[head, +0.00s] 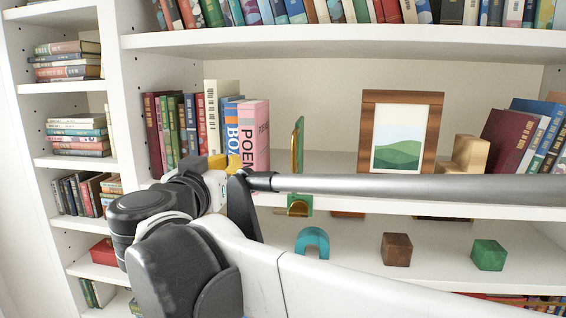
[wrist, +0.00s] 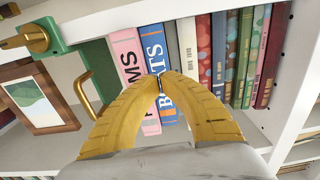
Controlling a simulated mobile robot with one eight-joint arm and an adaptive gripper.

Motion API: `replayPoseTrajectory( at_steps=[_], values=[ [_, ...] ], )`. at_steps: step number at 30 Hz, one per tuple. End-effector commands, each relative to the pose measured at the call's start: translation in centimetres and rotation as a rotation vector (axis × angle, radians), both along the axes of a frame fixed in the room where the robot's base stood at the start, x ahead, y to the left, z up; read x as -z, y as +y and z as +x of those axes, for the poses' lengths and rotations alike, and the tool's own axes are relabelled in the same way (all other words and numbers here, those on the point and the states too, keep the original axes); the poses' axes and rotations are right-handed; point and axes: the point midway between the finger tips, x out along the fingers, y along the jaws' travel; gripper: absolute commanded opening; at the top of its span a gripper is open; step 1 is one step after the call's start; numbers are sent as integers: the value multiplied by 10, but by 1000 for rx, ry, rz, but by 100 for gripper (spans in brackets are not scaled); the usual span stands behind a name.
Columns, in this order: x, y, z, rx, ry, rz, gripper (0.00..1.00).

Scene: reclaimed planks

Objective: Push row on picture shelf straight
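The row of upright books (head: 190,122) stands at the left end of the picture shelf (head: 330,196). At its right end are a pink book with POEMS on its spine (head: 258,130) and a blue book (head: 231,122); both appear to stand further forward than the darker books. In the wrist view the pink book (wrist: 128,62) and the blue book (wrist: 152,45) are left of a cream book (wrist: 188,50). My gripper (wrist: 160,80) has its yellow fingertips together in front of the blue book's spine. I cannot tell whether they touch it. The fingers hide the lower spines.
A green bookend with brass parts (head: 299,150) stands right of the pink book. Further right are a wooden picture frame (head: 428,100), a wooden block (head: 468,155) and leaning books (head: 520,140). The shelf below holds a teal arch (head: 312,238) and two blocks (head: 397,249).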

Motion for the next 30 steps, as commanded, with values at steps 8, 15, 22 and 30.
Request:
replayPoseTrajectory(
  at_steps=[8, 15, 22, 30],
  values=[
    [0, -1, 7, 2, 0, 0, 0],
    [0, -1, 13, 0, 0, 0, 0],
    [0, -2, 19, 1, 0, 0, 0],
    [0, -3, 26, 2, 0, 0, 0]
  ],
)
